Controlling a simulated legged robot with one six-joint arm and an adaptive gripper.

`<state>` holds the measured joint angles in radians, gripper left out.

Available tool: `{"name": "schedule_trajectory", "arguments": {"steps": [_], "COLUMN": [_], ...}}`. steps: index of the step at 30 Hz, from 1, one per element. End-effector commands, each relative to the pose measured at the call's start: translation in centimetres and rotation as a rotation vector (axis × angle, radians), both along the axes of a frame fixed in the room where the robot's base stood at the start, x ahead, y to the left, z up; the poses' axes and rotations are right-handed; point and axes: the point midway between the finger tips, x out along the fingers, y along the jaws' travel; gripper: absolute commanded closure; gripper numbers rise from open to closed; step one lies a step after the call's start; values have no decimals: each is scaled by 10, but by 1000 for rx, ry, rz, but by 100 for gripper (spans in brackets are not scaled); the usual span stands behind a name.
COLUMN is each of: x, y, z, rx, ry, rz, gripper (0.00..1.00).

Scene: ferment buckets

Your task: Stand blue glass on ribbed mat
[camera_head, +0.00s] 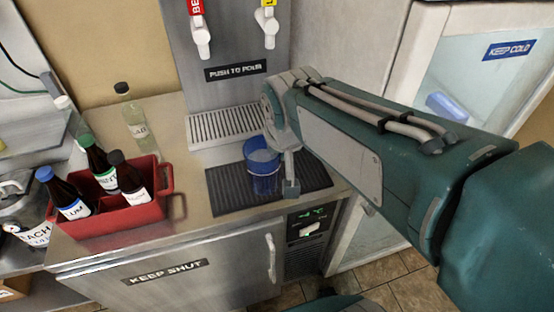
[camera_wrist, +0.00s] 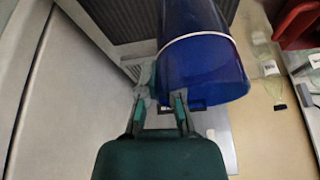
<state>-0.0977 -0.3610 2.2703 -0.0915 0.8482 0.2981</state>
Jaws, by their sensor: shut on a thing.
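The blue glass (camera_head: 262,160) is at the ribbed mat in the camera_head view, upright or nearly so. It fills the upper middle of the wrist view (camera_wrist: 205,65), with a pale band around it. The dark ribbed mat (camera_head: 228,190) lies on the steel counter under the tap. My gripper (camera_head: 290,185) is at the right side of the glass; in the wrist view its fingers (camera_wrist: 162,105) are shut on the glass wall. I cannot tell whether the base of the glass touches the mat.
A red crate (camera_head: 125,220) with several dark bottles stands left on the counter. A clear bottle (camera_head: 133,115) stands behind it. A slotted drip tray (camera_head: 225,125) sits behind the mat, under two taps (camera_head: 235,35). A glass-doored cooler (camera_head: 470,80) is at the right.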

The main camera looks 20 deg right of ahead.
Motion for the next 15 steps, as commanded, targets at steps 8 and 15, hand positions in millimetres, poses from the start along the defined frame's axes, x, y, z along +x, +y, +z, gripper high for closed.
{"name": "schedule_trajectory", "arguments": {"steps": [8, 15], "x": [49, 83], "y": [-21, -28], "z": [-22, -55], "rx": [7, 5], "ry": [1, 2], "rz": [-6, -5], "gripper": [100, 100]}}
